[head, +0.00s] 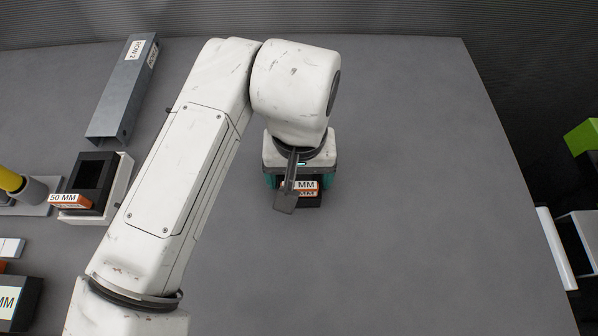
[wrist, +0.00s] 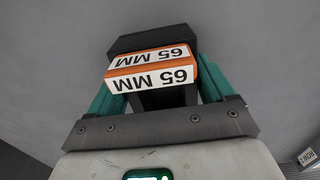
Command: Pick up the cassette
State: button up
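The cassette is a dark block with an orange-and-white label reading 65 MM. In the head view the cassette (head: 312,201) is below my wrist, partly hidden by my gripper. In the wrist view the cassette (wrist: 150,41) lies between the teal fingers of my gripper (wrist: 158,88), its label facing the camera. My gripper (head: 299,183) points down, with one finger on each side of the cassette. The fingertips are hidden, so I cannot tell whether they touch its sides. I also cannot tell whether the cassette rests on the table.
The grey table (head: 420,200) is clear to the right of my gripper. At the left are a dark open box labelled 50 MM (head: 93,180), a grey metal channel (head: 124,90) and a yellow-handled tool (head: 12,182). A white bar (head: 555,249) runs along the right edge.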

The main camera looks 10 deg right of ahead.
jog(key=c, duration=1)
jog(key=shift+c, duration=0.2)
jog(key=shift+r, duration=0.15)
